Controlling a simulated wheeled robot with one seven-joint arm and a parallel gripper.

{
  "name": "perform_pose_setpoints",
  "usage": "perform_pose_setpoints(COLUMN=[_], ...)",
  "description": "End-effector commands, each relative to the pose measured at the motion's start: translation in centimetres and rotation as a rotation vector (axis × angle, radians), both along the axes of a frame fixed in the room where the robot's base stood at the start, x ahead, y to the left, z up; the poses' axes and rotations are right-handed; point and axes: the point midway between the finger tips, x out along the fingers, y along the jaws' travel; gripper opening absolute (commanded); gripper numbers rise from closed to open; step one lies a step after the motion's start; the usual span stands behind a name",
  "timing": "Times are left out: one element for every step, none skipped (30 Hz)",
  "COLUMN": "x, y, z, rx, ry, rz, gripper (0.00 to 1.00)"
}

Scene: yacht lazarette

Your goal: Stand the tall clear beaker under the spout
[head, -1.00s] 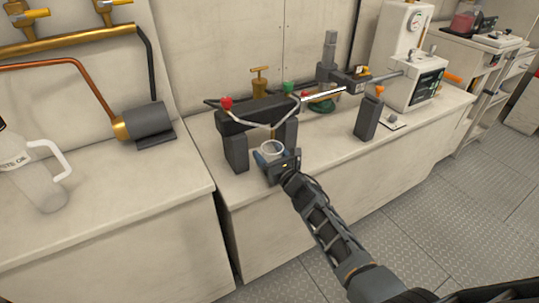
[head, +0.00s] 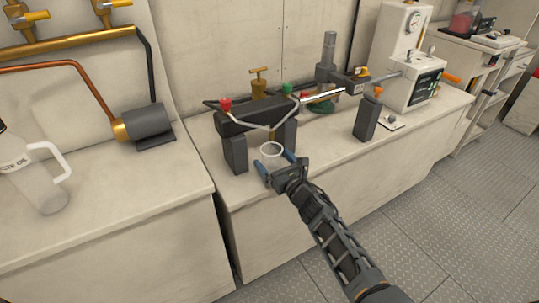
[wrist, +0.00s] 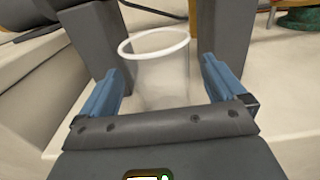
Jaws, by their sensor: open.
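The tall clear beaker (head: 271,150) with a white rim stands upright on the bench between the legs of a dark stand (head: 236,151). A pale forked tube (head: 270,127) with red and green ends hangs at the stand's crossbar, and its low middle shows just above the beaker; I take it as the spout. My gripper (head: 274,163) is open on the near side of the beaker. In the wrist view the beaker (wrist: 162,78) shows between my two blue fingers, with gaps on both sides. The spout is not clear in the wrist view.
A dark upright block (head: 367,119) with an orange top stands to the right. Behind are a brass valve (head: 260,84) and a grey post device (head: 328,65). A white-handled jug (head: 38,185) stands on the left bench. The bench front between stand and block is clear.

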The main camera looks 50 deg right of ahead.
Motion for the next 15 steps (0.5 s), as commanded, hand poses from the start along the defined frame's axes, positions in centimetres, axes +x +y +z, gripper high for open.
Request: perform_pose_setpoints(x=[-1.2, -1.8, -2.6, -3.1, -3.7, -4.4, -4.9, -5.4, -5.9, -6.3, -6.6, -7.0, -7.2, -7.5, -7.7], y=[0.3, 0.5, 0.7, 0.9, 1.1, 1.3, 1.4, 1.6, 1.7, 1.8, 1.9, 2.0, 2.1, 2.1, 2.2], z=[-0.1, -0.1, 0.0, -0.1, -0.1, -0.1, -0.1, -0.1, -0.1, -0.1, -0.2, -0.1, -0.1, -0.1, -0.1], rx=[0.002, 0.001, 0.000, 0.002, 0.000, 0.001, 0.001, 0.002, 0.000, 0.000, 0.000, 0.001, 0.001, 0.002, 0.001], ry=[0.002, 0.002, 0.001, 0.002, 0.001, 0.002, 0.001, 0.002, 0.001, 0.001, 0.001, 0.000, 0.000, 0.000, 0.001], rz=[-0.001, 0.000, 0.000, 0.000, 0.000, -0.001, -0.001, 0.000, 0.000, 0.000, 0.000, 0.000, 0.000, -0.001, -0.001], gripper=[0.97, 0.97, 0.97, 0.97, 0.97, 0.97, 0.97, 0.97, 0.97, 0.97, 0.97, 0.97, 0.97, 0.97, 0.97])
